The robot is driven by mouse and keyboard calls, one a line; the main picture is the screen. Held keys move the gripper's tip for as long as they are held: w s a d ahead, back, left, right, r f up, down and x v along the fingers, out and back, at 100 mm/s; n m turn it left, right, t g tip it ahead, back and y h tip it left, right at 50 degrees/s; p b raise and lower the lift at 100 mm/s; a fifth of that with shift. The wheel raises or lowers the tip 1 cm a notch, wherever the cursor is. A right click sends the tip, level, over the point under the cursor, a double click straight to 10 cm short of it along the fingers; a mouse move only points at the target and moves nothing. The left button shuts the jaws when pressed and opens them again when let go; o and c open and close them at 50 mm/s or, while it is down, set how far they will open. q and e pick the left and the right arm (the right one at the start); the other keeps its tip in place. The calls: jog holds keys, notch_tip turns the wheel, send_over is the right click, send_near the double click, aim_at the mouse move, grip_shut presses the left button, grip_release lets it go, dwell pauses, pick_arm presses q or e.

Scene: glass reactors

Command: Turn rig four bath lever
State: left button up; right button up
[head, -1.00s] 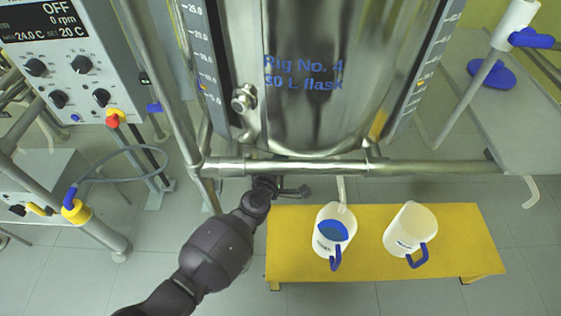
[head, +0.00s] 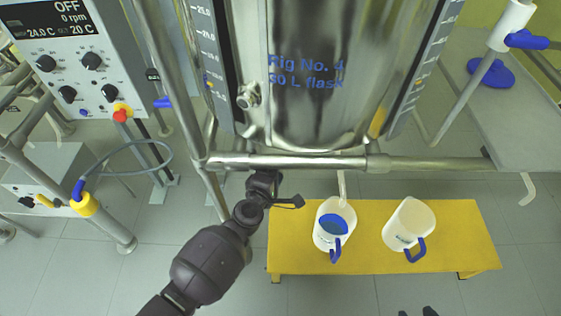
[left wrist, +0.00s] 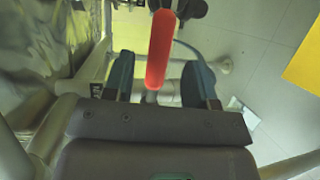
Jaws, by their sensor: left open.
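The bath lever has a red handle (left wrist: 161,45) and shows upright in the left wrist view, on a thin metal stem. My left gripper (left wrist: 158,76) is open, with one dark finger on each side of the lever; I cannot tell if either touches it. In the head view my left gripper (head: 277,193) is just below the horizontal frame bar under the rig four flask (head: 315,95). The lever is hidden there. Dark tips, likely of my right gripper (head: 418,312), show at the bottom edge, mostly cut off.
A yellow bench (head: 375,262) below right holds a jug with blue contents (head: 322,240) and a second white jug (head: 407,222). The steel frame bar (head: 300,161) crosses above my left gripper. A control box (head: 75,60) stands at left. Grey floor is open at lower left.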

pick_arm(q)
jog(key=shift+p+v, duration=0.4)
jog(key=shift+v, duration=2.45)
pick_arm(e)
jog(key=shift+s+d, duration=0.1)
jog(key=shift+s, duration=0.3)
